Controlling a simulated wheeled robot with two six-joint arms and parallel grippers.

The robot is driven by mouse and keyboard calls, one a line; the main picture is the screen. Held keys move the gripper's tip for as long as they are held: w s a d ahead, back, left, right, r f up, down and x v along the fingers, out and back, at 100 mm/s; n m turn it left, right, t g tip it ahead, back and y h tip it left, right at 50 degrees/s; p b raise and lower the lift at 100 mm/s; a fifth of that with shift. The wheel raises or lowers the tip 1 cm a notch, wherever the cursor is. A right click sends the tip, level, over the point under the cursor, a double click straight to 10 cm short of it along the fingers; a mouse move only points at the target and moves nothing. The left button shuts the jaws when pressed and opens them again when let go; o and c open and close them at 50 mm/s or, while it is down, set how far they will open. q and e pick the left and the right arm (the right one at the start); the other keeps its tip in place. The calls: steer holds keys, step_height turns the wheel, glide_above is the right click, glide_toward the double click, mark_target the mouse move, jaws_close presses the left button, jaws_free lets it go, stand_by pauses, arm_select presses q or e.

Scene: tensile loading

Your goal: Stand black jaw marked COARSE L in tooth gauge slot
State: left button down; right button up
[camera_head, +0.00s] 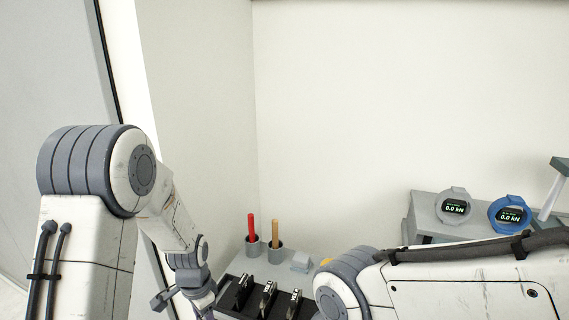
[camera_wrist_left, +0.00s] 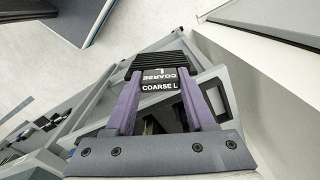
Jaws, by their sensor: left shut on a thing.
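The black jaw marked COARSE L (camera_wrist_left: 160,74) is between the purple fingers of my left gripper (camera_wrist_left: 161,90) in the left wrist view. Its label faces the camera and its ridged end points away from the wrist. My left gripper is shut on it. In the head view only part of my left gripper (camera_head: 201,298) shows at the bottom edge, left of the rack, and the jaw cannot be made out there. I cannot make out the tooth gauge slot for certain. My right arm crosses the lower right, and its gripper is out of view.
A grey bench holds a rack with several black labelled jaws (camera_head: 267,297). Behind them stand a red handle (camera_head: 251,226) and a wooden handle (camera_head: 275,234) in cups, with a small grey block (camera_head: 301,261) beside. Grey (camera_head: 453,207) and blue (camera_head: 509,215) displays reading 0.0 kN are at right.

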arm_select(q)
steer(key=f+n, duration=0.1)
steer(key=n, duration=0.1)
steer(key=s+f+n, duration=0.1)
steer(key=f+n, duration=0.1)
steer(key=n, duration=0.1)
steer(key=shift+s+d, duration=0.1)
steer(key=shift+s, duration=0.1)
steer(key=f+n, duration=0.1)
steer(key=n, duration=0.1)
steer(key=s+n, duration=0.1)
steer(key=shift+f+n, duration=0.35)
steer(key=shift+n, duration=0.05)
